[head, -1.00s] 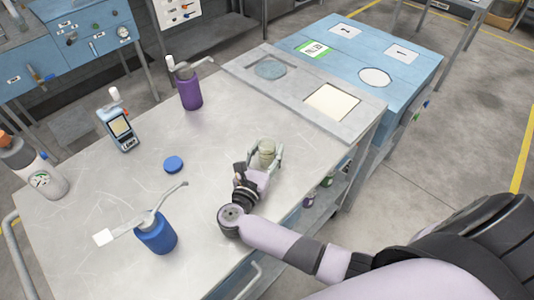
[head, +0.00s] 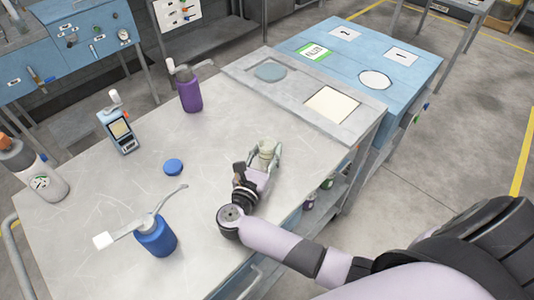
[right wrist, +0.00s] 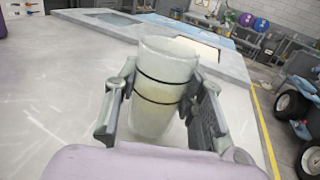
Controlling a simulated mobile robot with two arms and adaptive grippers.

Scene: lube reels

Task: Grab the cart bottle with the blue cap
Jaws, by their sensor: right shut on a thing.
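A pale, translucent bottle (head: 267,146) stands upright on the grey cart top, near its right edge. In the right wrist view the bottle (right wrist: 163,85) has dark bands around it and no cap on top. My right gripper (head: 264,157) has its fingers on both sides of the bottle and is shut on it. Its fingers also show in the right wrist view (right wrist: 160,100). A round blue cap (head: 173,166) lies flat on the cart top, to the left and apart from the bottle. My left gripper is out of view.
A blue oil can (head: 156,240) with a long spout stands at the front, and a purple one (head: 190,95) at the back. A handheld device (head: 118,133) and a white gauge bottle (head: 48,184) stand left. A blue cabinet (head: 425,68) adjoins the back right.

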